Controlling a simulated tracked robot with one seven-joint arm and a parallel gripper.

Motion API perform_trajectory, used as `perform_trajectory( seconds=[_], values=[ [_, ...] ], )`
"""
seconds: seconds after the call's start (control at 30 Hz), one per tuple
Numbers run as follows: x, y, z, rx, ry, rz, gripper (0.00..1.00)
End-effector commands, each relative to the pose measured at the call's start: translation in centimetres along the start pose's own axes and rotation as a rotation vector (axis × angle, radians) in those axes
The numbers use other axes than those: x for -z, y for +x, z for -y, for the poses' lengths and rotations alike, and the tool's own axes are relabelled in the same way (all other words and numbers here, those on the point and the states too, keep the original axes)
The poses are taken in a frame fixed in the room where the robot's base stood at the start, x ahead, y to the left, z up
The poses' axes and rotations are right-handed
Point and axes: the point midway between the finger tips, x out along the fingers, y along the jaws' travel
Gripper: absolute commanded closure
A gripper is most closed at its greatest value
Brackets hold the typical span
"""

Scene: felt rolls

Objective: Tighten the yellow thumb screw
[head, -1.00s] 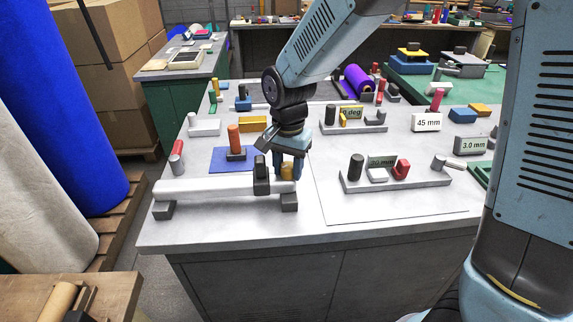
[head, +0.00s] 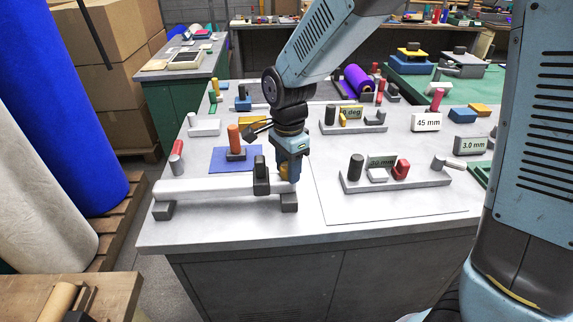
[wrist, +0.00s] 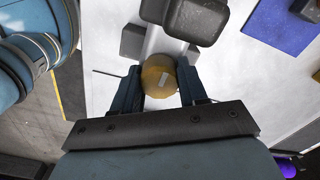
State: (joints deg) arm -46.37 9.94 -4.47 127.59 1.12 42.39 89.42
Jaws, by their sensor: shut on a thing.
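The yellow thumb screw (head: 284,170) sits on the white bar fixture (head: 215,189) at the front of the bench, just right of a dark upright block (head: 261,176). My gripper (head: 290,172) points down over it and hides much of it in the head view. In the wrist view the round yellow head (wrist: 159,77), with a small pale mark on top, lies between the two blue fingers. My gripper (wrist: 160,88) is shut on it, one finger on each side.
A blue mat (head: 222,160) with an orange post (head: 234,138) lies behind the bar. A grey fixture with a dark post and a red piece (head: 401,169) stands to the right. The bench's front right is clear.

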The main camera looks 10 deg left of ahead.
Motion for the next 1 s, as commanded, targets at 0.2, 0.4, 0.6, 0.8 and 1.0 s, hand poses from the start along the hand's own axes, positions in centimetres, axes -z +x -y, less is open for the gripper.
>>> perform_trajectory(
  seconds=[0.2, 0.4, 0.6, 0.8, 1.0],
  values=[
    [-0.02, 0.41, -0.43, -0.013, 0.218, -0.001, 1.00],
    [-0.07, 0.44, -0.44, -0.013, 0.345, -0.002, 1.00],
    [-0.08, 0.46, -0.44, -0.013, 0.356, -0.001, 1.00],
    [-0.10, 0.47, -0.44, -0.013, 0.353, -0.001, 1.00],
    [-0.12, 0.48, -0.45, -0.014, 0.352, -0.002, 0.41]
  ],
)
